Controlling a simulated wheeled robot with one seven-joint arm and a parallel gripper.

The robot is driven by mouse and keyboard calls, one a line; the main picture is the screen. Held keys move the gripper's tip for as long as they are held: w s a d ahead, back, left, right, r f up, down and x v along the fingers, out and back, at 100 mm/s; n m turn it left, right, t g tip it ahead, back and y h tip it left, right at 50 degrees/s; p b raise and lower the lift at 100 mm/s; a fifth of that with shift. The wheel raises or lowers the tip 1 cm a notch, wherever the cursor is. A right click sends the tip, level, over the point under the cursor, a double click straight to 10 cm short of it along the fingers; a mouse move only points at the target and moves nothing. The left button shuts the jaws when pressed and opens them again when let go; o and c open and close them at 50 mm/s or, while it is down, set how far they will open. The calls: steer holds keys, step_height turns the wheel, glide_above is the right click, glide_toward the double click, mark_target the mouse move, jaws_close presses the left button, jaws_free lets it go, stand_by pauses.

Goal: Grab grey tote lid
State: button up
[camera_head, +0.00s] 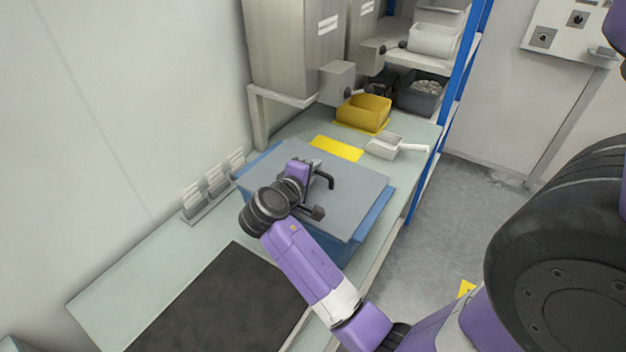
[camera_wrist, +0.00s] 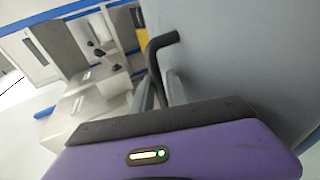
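The grey tote lid (camera_head: 345,180) lies flat on top of a blue tote (camera_head: 378,218) on the bench. A black bent handle bar (camera_head: 325,179) shows above the lid; in the wrist view the bar (camera_wrist: 163,43) reaches in between my two grey fingers. My gripper (camera_head: 308,197) is low over the lid, at the handle. In the wrist view my gripper (camera_wrist: 160,90) has a finger on each side of the bar, and the lid's grey surface (camera_wrist: 235,60) fills the right side. Whether the fingers press on the bar is not clear.
A yellow bin (camera_head: 363,112), a yellow mat (camera_head: 336,148) and a white scoop (camera_head: 390,146) are behind the tote. A dark mat (camera_head: 215,308) lies in front on the bench. A small rack (camera_head: 207,192) stands at the left wall. Blue shelf posts (camera_head: 452,100) rise at the right.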

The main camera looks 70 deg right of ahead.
jaws_close()
stand_by(1.4)
